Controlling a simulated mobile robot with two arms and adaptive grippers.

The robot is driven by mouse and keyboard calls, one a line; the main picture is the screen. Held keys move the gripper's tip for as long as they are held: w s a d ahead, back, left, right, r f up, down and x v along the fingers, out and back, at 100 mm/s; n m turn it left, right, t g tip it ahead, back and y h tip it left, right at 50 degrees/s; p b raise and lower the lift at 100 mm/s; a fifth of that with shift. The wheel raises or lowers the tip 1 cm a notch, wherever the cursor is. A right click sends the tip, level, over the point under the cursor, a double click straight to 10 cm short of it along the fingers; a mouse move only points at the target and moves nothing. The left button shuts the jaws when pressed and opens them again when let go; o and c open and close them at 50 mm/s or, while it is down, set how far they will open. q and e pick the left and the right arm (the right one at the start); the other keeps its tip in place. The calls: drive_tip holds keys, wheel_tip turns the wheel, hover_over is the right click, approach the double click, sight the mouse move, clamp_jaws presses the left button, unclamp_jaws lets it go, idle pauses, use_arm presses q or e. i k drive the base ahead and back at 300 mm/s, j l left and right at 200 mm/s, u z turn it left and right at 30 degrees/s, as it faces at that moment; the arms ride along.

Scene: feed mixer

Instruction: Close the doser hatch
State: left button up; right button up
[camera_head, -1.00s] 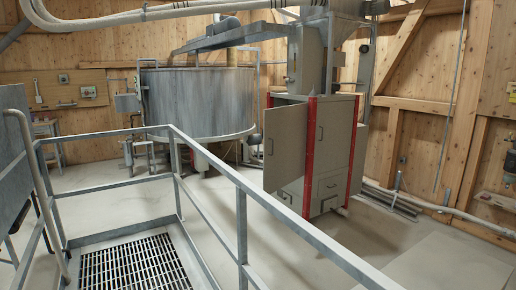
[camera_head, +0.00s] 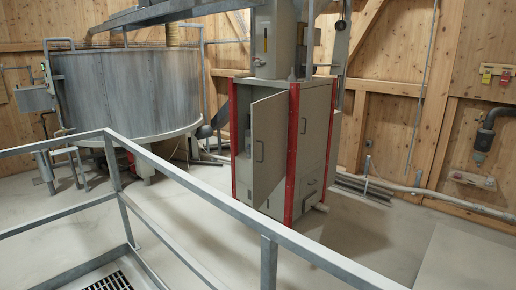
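The doser is the grey cabinet (camera_head: 314,135) with red corner posts, standing on the floor in the middle of the head view. Its hatch (camera_head: 268,146) is a flat grey door with a small handle, standing open on the cabinet's left-facing side. It is hinged by the front red post, and a dark opening shows to the left of it. The other cabinet faces look shut. Neither of my grippers is in view.
A metal railing (camera_head: 193,185) crosses the foreground between me and the doser. A floor grating (camera_head: 110,283) lies at the lower left. A large round metal tank (camera_head: 125,92) stands at the left. Pipes (camera_head: 440,195) run along the right wall. Floor at the right is clear.

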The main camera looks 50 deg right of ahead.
sight(269, 115)
drive_tip(key=i+z, duration=0.45)
drive_tip(key=i+j+z, duration=0.25)
drive_tip(key=i+z, duration=0.45)
drive_tip(key=z, duration=0.15)
drive_tip(key=i+z, duration=0.2)
drive_tip(key=z, duration=0.15)
drive_tip(key=i+j+z, duration=0.1)
drive_tip(key=z, duration=0.2)
drive_tip(key=i+j+z, duration=0.15)
drive_tip(key=i+j, duration=0.55)
drive_tip(key=j, duration=0.1)
